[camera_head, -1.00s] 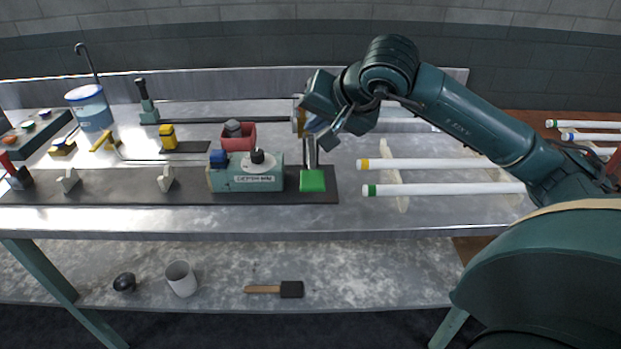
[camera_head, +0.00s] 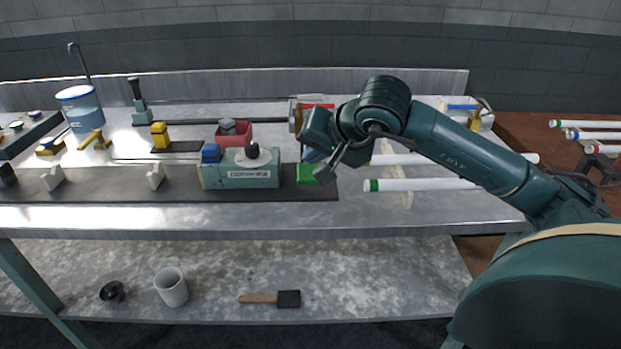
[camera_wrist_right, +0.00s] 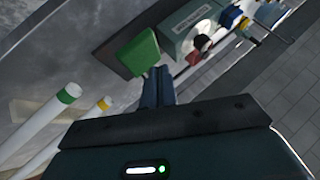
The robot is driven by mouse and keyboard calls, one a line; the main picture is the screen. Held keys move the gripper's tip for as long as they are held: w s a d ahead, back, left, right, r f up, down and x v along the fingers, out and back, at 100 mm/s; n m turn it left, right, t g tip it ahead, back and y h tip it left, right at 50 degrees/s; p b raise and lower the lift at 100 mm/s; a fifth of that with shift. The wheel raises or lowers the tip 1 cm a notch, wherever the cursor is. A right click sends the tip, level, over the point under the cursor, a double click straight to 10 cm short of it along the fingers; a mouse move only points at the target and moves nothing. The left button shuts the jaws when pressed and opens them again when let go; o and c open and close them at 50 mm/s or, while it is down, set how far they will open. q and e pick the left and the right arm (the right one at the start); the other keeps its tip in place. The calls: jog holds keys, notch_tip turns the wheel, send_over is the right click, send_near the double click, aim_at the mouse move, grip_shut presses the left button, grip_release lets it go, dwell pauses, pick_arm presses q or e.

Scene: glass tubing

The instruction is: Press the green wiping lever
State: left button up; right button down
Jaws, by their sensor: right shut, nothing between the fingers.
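The green lever (camera_head: 305,173) is at the right end of the dark strip on the bench, just right of the pale green machine block (camera_head: 240,172). In the head view my right gripper (camera_head: 325,178) is beside the lever and covers its right part. In the right wrist view the lever's green pad (camera_wrist_right: 139,52) lies just beyond the tips of my right gripper (camera_wrist_right: 157,72). Those fingers are together with nothing between them. I cannot tell whether they touch the pad. My left gripper is out of view.
A red bin (camera_head: 233,132) is behind the machine block.

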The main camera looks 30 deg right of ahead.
aim_at(314, 180)
dwell(0.9)
dwell(0.9)
jog(key=shift+f+b, duration=0.45)
jog(key=shift+b, duration=0.1)
dwell(0.3)
jog(key=shift+f+b, duration=2.3)
dwell(1.6)
jog(key=shift+r, duration=0.1)
dwell(0.5)
jog(key=shift+r+p, duration=2)
jog(key=shift+r, duration=0.65)
